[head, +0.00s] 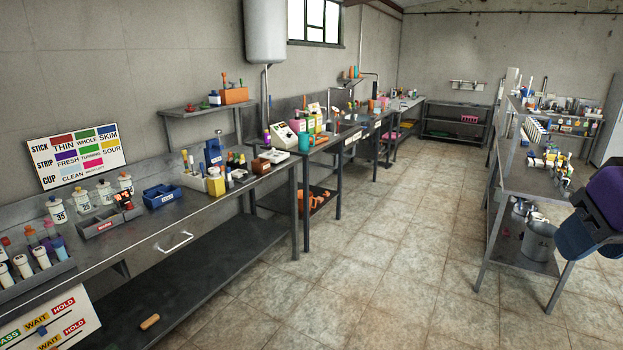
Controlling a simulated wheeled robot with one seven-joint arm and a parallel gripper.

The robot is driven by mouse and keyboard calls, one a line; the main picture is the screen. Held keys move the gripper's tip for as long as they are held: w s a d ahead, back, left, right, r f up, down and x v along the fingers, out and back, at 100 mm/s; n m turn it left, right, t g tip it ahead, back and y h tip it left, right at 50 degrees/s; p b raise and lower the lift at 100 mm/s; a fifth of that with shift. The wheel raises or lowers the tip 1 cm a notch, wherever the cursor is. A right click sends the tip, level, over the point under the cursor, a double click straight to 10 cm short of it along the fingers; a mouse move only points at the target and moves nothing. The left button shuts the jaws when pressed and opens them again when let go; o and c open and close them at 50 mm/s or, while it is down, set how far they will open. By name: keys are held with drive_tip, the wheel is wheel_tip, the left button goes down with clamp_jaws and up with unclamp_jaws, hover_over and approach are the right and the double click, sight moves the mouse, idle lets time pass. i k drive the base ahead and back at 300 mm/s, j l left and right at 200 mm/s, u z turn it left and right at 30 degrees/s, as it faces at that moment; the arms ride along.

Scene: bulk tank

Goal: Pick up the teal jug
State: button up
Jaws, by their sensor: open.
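A small teal vessel (304,140), which looks like the teal jug, stands upright near the front edge of the second bench along the left wall. It is small and far off, so its handle cannot be made out. A white instrument (284,134) stands just left of it, and pink and green containers (314,122) stand behind it. My gripper is not in view. Only a purple and dark blue shape, probably part of my arm, shows at the right edge, far from the vessel.
The near left bench (150,225) holds bottles, a blue bin (162,196) and a grey tray (108,218). A right bench (520,180) holds many small items, with a metal bucket (539,241) on its lower shelf. The tiled floor (375,270) between the benches is clear.

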sight(304, 138)
drive_tip(key=i, duration=4)
drive_tip(key=i+u, duration=0.15)
drive_tip(key=i, duration=0.5)
drive_tip(key=i+l+u, duration=0.15)
drive_tip(key=i, duration=0.45)
drive_tip(key=i+l, duration=0.05)
